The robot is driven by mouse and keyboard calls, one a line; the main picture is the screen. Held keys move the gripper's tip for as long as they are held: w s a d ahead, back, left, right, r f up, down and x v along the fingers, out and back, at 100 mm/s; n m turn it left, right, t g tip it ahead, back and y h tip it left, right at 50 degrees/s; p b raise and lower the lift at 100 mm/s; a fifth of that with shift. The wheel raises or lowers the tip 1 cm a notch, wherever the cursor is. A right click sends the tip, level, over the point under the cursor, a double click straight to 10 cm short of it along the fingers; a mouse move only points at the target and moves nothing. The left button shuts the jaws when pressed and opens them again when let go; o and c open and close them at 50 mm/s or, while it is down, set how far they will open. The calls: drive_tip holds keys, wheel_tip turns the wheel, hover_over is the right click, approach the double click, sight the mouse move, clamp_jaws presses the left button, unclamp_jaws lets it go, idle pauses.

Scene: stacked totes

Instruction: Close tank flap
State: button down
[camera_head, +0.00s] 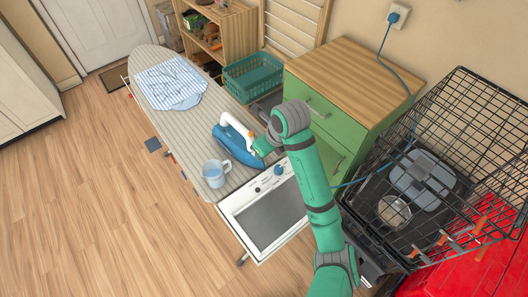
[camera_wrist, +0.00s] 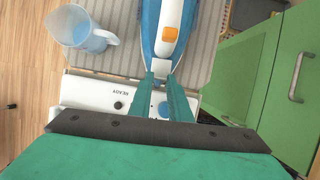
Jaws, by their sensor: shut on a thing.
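The blue and white iron (camera_head: 232,150) lies on the striped ironing board, and it also shows in the wrist view (camera_wrist: 150,25). An orange part (camera_wrist: 170,34) sits on its white section. My gripper (camera_wrist: 162,79) is at the near end of the iron, with its green fingers close together on a small part there. In the head view my gripper (camera_head: 262,148) is partly hidden by my arm. I cannot clearly make out the tank flap. The white station (camera_head: 239,210) with a blue knob (camera_head: 278,170) stands at the board's near end, below my fingers.
A clear jug of water (camera_head: 215,174) stands left of the iron. A folded striped shirt (camera_head: 170,82) lies farther back on the board (camera_head: 150,60). A green cabinet (camera_head: 330,118) is close on the right, with a wire crate (camera_head: 465,120) beyond it. The floor at left is mostly clear.

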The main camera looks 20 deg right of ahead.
idle(0.4)
drive_tip(key=c, duration=1.6)
unclamp_jaws()
drive_tip(key=shift+c, duration=0.2)
drive_tip(key=v, duration=1)
drive_tip(key=shift+s+r, duration=0.2)
drive_tip(key=shift+r, duration=0.1)
